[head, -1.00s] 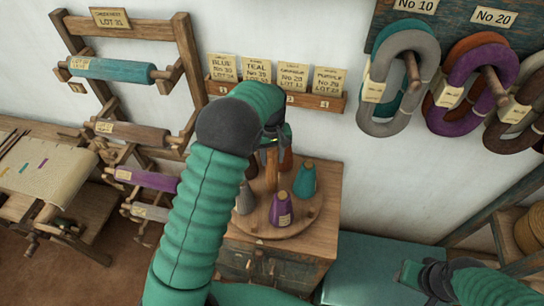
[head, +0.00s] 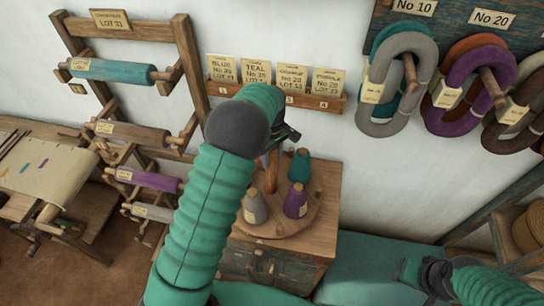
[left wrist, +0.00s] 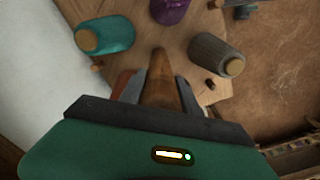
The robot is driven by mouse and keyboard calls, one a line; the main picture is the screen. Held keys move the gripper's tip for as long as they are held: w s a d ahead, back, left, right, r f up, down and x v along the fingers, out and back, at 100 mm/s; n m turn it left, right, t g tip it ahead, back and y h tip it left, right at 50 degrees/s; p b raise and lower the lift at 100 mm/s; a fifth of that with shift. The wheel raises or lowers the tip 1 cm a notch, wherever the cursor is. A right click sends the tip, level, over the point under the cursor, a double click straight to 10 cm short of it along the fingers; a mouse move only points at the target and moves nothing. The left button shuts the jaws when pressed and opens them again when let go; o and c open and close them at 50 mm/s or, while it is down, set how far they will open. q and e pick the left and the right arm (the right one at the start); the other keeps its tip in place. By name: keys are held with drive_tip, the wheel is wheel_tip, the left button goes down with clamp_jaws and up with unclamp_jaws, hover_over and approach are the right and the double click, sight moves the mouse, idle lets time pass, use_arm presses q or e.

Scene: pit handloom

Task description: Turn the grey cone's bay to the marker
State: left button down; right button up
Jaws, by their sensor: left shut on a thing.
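The grey cone (head: 255,207) stands upright on the round wooden turntable (head: 285,225), at its near left. It also shows in the left wrist view (left wrist: 215,55). The purple cone (head: 295,201) stands at the near right and the teal cone (head: 300,166) behind it. A rust cone (left wrist: 122,85) is partly hidden by a finger in the left wrist view. My left gripper (left wrist: 160,92) is shut on the turntable's wooden centre post (left wrist: 161,65). My right gripper (head: 412,272) is low at the right, away from the turntable; its jaws are unclear. I cannot make out the marker.
The turntable sits on a wooden cabinet (head: 328,190). A card rack (head: 335,105) is on the wall behind. A roller stand (head: 190,60) is at the left, and hanks (head: 400,125) hang at the right. A teal surface (head: 365,265) lies right of the cabinet.

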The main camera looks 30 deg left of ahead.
use_arm(q)
drive_tip(key=shift+w+a+r+n, duration=0.1)
drive_tip(key=shift+w+r+n, duration=0.1)
drive_tip(key=shift+n, duration=0.35)
drive_tip(key=shift+w+a+r+n, duration=0.1)
drive_tip(key=shift+r+n, duration=0.05)
drive_tip(key=shift+n, duration=0.4)
drive_tip(key=shift+s+n+p, duration=0.1)
drive_tip(key=shift+n+p, duration=0.2)
drive_tip(key=shift+n, duration=0.2)
drive_tip(key=c, duration=1.2)
unclamp_jaws()
drive_tip(key=shift+c, duration=0.2)
drive_tip(key=o, duration=0.4)
drive_tip(key=shift+f, duration=0.15)
drive_tip(key=shift+c, duration=0.2)
drive_tip(key=shift+f, duration=0.15)
